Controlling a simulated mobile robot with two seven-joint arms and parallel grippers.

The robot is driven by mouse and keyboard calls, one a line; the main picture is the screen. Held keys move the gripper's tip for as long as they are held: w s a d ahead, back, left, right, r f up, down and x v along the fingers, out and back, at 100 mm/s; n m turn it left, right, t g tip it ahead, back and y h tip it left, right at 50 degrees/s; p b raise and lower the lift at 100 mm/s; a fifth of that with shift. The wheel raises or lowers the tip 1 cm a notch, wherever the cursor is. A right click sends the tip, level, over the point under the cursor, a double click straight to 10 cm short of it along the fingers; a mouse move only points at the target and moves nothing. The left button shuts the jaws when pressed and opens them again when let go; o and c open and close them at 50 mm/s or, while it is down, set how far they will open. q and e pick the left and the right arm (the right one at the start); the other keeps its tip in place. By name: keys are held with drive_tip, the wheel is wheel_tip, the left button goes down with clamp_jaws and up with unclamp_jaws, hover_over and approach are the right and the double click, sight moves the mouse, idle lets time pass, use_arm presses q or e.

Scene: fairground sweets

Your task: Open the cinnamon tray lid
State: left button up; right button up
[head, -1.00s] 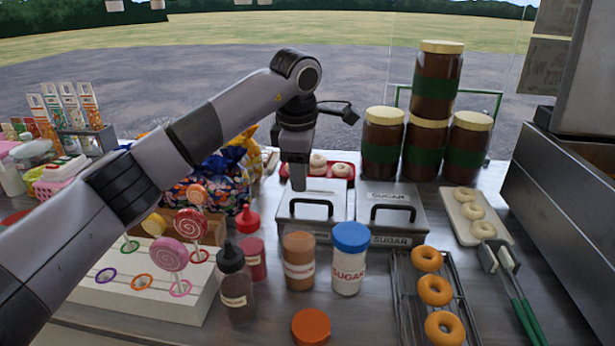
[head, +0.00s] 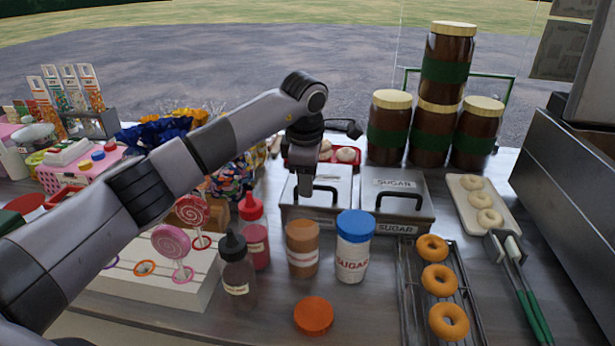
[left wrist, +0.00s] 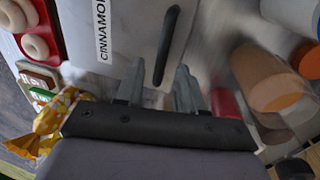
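The cinnamon tray (head: 312,214) is the left of two metal trays on the counter. Its pale lid (head: 337,177) is shut and carries a dark handle (head: 325,188). In the left wrist view the lid (left wrist: 130,25) shows part of a "CINNAMON" label (left wrist: 102,32), and the handle (left wrist: 166,45) stands just ahead of and between the fingertips. My left gripper (head: 306,192) points down over the lid at the handle's left end. In the wrist view its fingers (left wrist: 158,88) are apart with nothing held between them. I cannot tell whether they touch the handle. My right gripper is not in view.
The sugar tray (head: 397,222) stands close on the right. A cinnamon shaker (head: 302,250), a blue-capped sugar shaker (head: 354,248) and sauce bottles (head: 256,240) stand in front. Stacked jars (head: 434,130) and a red donut tray (head: 300,160) are behind. Lollipops (head: 172,243) stand left.

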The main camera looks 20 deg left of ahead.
use_arm(q)
clamp_jaws()
drive_tip(key=shift+r, duration=0.1)
drive_tip(key=w+a+r+p, duration=0.1)
drive_tip(key=w+r+p, duration=0.5)
drive_tip(key=r+p, duration=0.1)
drive_tip(key=shift+a+r, duration=0.35)
drive_tip(key=shift+r, duration=0.1)
idle(0.5)
drive_tip(key=shift+w+r, duration=0.1)
drive_tip(key=shift+w, duration=0.05)
idle(0.4)
